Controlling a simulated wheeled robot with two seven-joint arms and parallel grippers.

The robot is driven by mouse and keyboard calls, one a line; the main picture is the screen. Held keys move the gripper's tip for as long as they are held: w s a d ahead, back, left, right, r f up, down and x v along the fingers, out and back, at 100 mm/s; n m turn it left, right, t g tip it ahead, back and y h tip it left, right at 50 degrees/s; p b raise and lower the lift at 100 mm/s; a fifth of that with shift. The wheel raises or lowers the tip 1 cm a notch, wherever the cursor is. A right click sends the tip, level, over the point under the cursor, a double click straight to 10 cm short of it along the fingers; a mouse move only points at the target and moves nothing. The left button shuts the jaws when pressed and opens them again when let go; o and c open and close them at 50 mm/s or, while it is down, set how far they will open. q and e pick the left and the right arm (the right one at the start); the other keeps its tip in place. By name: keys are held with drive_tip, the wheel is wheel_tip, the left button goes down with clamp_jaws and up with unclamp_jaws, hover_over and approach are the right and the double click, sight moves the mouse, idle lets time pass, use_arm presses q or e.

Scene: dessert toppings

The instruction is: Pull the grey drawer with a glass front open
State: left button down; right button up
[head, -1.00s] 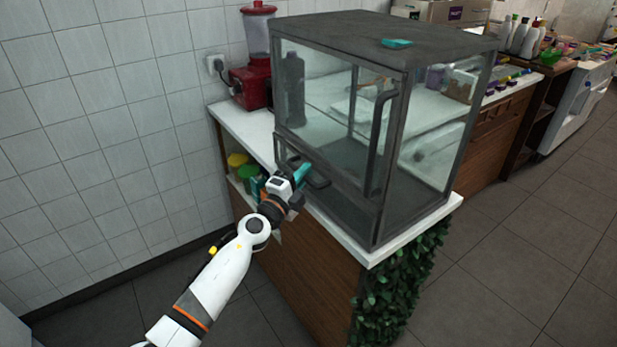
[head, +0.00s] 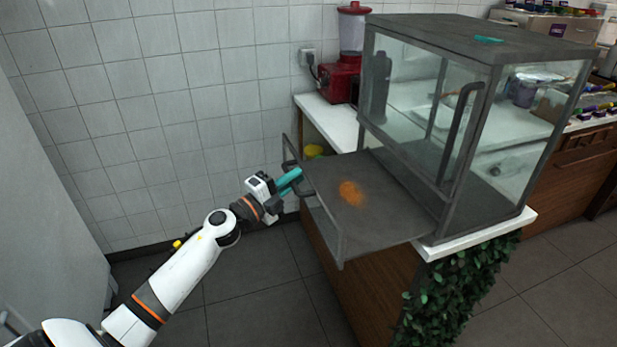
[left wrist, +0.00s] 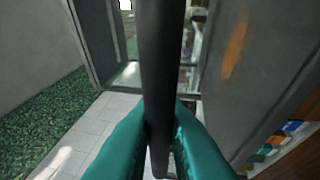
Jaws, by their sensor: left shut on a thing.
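The grey drawer (head: 385,205) with a glass front stands pulled out from the bottom of the grey glass display case (head: 480,45). Its flat grey floor bears an orange smear (head: 351,193). My left gripper (head: 290,181) has teal fingers and is at the drawer's front. In the left wrist view, the teal fingers (left wrist: 158,135) are shut on the dark drawer handle (left wrist: 162,60), which runs between them. My right gripper is not in view.
A red blender (head: 343,75) stands on the white counter behind the case. A teal item (head: 489,39) lies on the case top. Green leaves (head: 462,285) cover the counter's near corner. The floor left of the drawer is clear.

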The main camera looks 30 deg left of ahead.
use_arm(q)
drive_tip(key=shift+s+a, duration=0.1)
drive_tip(key=shift+s, duration=0.1)
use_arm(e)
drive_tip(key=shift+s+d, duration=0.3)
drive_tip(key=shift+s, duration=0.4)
use_arm(q)
drive_tip(key=c, duration=1.7)
unclamp_jaws()
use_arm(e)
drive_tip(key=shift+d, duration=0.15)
